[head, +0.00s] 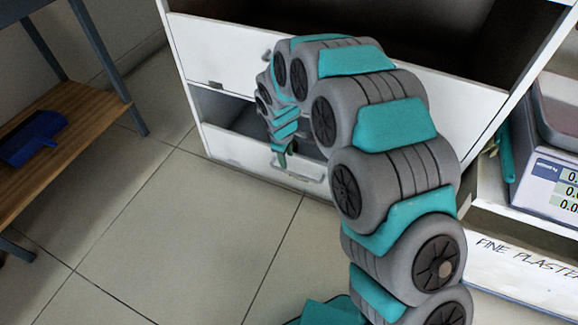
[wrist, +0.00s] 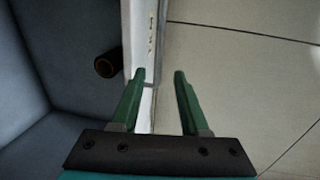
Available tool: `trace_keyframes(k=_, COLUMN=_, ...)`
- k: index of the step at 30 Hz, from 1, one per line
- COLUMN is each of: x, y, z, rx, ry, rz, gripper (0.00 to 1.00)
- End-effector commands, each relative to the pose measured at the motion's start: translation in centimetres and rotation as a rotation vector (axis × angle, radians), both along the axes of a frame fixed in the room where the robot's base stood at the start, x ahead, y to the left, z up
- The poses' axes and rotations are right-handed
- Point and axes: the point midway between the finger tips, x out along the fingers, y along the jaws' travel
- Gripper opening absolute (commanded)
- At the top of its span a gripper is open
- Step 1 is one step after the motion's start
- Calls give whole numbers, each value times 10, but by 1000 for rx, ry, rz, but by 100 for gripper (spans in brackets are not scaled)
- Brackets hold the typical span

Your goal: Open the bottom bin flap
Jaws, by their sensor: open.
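The bottom bin flap (head: 235,153) is the white lower front panel of the cabinet. It stands part open, tilted outward, with a dark gap above it and a pale handle (head: 300,172) on its front. My gripper (head: 284,160) is at the flap's top edge near the handle, partly hidden by my arm in the head view. In the wrist view my gripper (wrist: 160,78) is open, its two green fingers apart. The flap's white edge (wrist: 146,105) runs past the left finger and shows between the fingers. I cannot tell whether they touch it.
Inside the bin lies a brown hollow cylinder (wrist: 108,64). A closed white flap (head: 215,58) is above the bottom one. A wooden-topped bench (head: 70,140) with a blue dustpan (head: 35,137) stands left. A shelf with a scale (head: 545,180) is right. The tiled floor (head: 200,235) in front is clear.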

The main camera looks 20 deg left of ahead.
Motion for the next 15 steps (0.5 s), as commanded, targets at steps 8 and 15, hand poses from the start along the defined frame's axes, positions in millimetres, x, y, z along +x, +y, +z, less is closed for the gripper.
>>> trace_keyframes(k=8, x=3, y=6, z=-19, rx=1, ry=-5, rz=18, gripper=45)
trace_keyframes(k=15, x=9, y=4, z=-55, rx=-3, ry=-1, rz=15, gripper=45)
